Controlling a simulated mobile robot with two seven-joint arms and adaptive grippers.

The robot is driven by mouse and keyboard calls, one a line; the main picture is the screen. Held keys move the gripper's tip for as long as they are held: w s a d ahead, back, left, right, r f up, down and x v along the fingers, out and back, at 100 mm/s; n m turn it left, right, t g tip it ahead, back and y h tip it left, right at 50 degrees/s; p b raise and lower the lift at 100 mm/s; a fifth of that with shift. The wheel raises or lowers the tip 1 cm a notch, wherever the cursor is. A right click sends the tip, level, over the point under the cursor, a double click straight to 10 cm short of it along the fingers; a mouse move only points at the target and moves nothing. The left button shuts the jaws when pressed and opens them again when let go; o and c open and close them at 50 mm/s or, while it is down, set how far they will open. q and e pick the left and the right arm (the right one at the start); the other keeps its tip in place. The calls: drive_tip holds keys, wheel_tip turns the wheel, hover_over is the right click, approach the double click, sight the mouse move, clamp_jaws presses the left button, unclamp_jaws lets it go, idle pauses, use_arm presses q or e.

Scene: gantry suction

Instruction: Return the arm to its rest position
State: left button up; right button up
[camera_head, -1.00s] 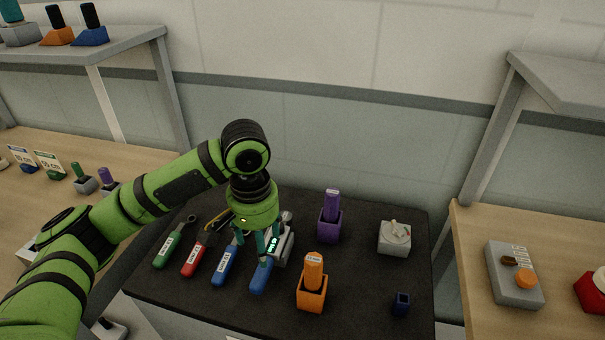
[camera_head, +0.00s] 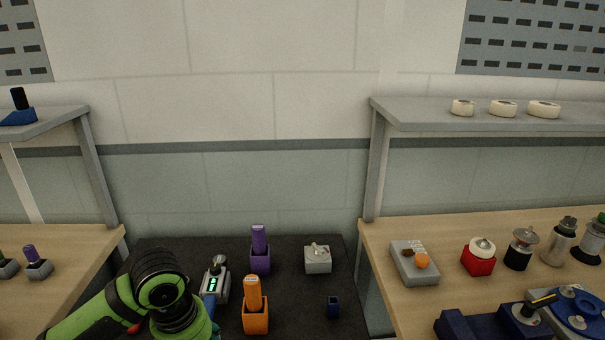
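My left arm (camera_head: 155,300) comes in from the lower left and is bent over the left part of the black mat (camera_head: 345,295). Its wrist points down and away from the camera. The gripper's fingers are hidden below the wrist and cut off by the bottom edge of the picture. My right arm is not in the picture.
A wooden bench (camera_head: 385,300) at right carries several items.

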use_arm(q)
drive_tip(key=s+d+f+m+t+h, duration=0.1)
drive_tip(key=s+d+f+m+h, duration=0.1)
drive_tip(key=s+d+f, duration=0.45)
drive_tip(key=s+a+f+n+t+y, duration=0.1)
drive_tip(key=s+a+f+y, duration=0.2)
drive_tip(key=s+a+f, duration=0.7)
wheel_tip(320, 180, down, 22)
drive_tip(key=s+d, duration=0.2)
drive_tip(key=s, duration=0.1)
drive_tip(key=s+a+f+g, duration=0.1)
drive_tip(key=s+a+f, duration=0.1)
drive_tip(key=s+f, duration=1.1)
drive_tip(key=shift+s+a+f+g, duration=0.15)
drive_tip(key=shift+s+a+g, duration=0.2)
drive_tip(key=shift+s, duration=0.3)
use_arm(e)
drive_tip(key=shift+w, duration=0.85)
